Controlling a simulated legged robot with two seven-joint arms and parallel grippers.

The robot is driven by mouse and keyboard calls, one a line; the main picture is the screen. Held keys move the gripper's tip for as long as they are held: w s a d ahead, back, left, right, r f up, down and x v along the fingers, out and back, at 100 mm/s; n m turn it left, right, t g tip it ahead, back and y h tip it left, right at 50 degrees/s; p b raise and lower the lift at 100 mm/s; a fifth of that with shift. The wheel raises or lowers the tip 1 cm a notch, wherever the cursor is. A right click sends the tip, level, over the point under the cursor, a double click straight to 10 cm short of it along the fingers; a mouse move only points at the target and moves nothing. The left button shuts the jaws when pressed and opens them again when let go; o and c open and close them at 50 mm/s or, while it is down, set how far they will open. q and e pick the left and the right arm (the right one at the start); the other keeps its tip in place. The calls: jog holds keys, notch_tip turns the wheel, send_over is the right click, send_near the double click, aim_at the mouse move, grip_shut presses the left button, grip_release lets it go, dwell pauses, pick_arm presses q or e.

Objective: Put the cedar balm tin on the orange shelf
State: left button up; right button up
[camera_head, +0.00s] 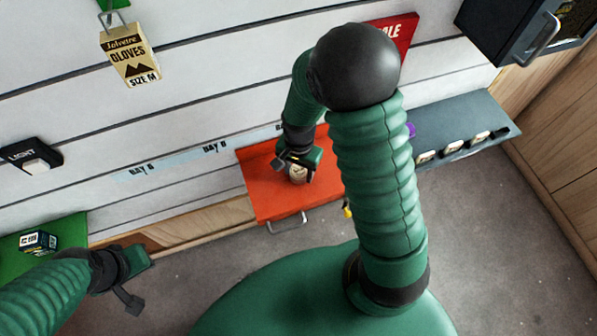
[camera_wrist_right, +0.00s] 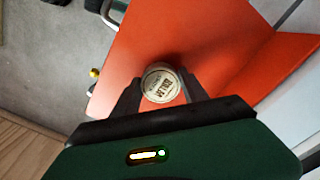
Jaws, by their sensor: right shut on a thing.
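The cedar balm tin (camera_wrist_right: 161,83) is a small round tin with a pale printed lid; it also shows in the head view (camera_head: 298,174). My right gripper (camera_head: 297,168) is shut on it, with one dark finger on each side in the right wrist view (camera_wrist_right: 160,88). The tin is over the orange shelf (camera_head: 272,196); I cannot tell whether it touches the surface. The shelf also fills much of the right wrist view (camera_wrist_right: 215,40). My left gripper (camera_head: 138,281) is at the lower left, empty, with its fingers apart.
A green shelf (camera_head: 70,232) at the left holds a small dark box (camera_head: 38,241). A grey shelf (camera_head: 455,130) at the right holds several small items. A metal handle (camera_head: 287,224) hangs at the orange shelf's front. The shelf around the tin is clear.

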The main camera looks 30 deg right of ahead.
aim_at(298, 173)
jog(key=shift+d, duration=0.15)
jog(key=o, duration=1.5)
jog(key=shift+o, duration=0.2)
jog(key=shift+a+r, duration=0.1)
jog(key=shift+a, duration=0.2)
notch_tip(298, 173, up, 12)
jog(key=p, duration=0.4)
jog(key=s+a+r+n+t, duration=0.1)
jog(key=s+a+n, duration=0.3)
jog(key=n, duration=0.7)
jog(key=shift+s+a+r+n+t, duration=0.3)
jog(key=shift+s+t, duration=0.1)
jog(key=shift+t, duration=0.4)
jog(key=shift+w, duration=0.1)
